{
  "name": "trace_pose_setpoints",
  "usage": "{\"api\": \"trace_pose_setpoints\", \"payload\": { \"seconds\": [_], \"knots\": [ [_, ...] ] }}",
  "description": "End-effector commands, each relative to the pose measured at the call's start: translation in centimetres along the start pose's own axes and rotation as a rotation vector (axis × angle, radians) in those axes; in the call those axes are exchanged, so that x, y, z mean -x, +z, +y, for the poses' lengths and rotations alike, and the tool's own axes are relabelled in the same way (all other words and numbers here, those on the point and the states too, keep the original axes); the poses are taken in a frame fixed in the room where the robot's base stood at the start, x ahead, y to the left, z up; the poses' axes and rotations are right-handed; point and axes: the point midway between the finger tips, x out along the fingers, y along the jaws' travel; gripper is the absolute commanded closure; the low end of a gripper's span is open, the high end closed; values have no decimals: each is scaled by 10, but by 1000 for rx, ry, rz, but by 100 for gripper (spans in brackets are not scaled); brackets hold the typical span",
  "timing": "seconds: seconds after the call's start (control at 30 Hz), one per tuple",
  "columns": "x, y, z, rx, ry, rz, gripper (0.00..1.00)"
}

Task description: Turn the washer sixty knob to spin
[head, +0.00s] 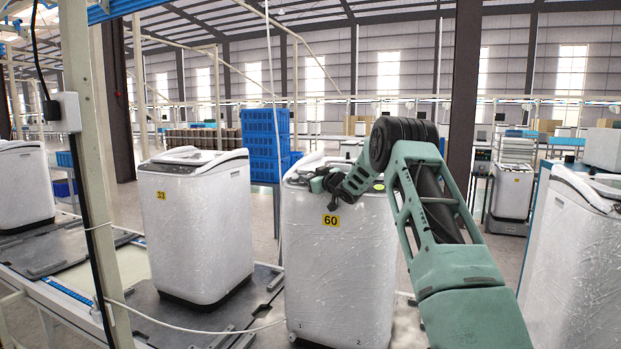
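The washer sixty (340,275) is a white, plastic-wrapped top-loader in the middle, with a yellow "60" label (331,221) on its upper front. My green arm reaches in from the lower right and bends down over the washer's top right. My gripper (328,197) is at the top front edge of this washer, just above the label. It is small and dark here, and I cannot tell whether its fingers are open or touching anything. I cannot make out the knob; the gripper and wrist cover part of the control panel.
Another wrapped washer (195,235) with a yellow label stands to the left on a dark pallet. More washers stand at the far left (22,185) and right edge (575,255). Blue crates (265,140) are stacked behind. A post (90,150) with a cable stands at the left.

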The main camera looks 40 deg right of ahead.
Motion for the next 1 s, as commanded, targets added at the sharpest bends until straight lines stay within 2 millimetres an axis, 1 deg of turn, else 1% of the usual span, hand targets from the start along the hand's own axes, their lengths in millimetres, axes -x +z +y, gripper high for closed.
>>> {"api": "trace_pose_setpoints", "payload": {
  "seconds": [0.37,0.73,1.0],
  "knots": [
    [0,5,-3,-8,49,2,95],
    [0,10,-5,-36,220,4,95],
    [-1,8,-6,-61,363,4,95]
  ]
}}
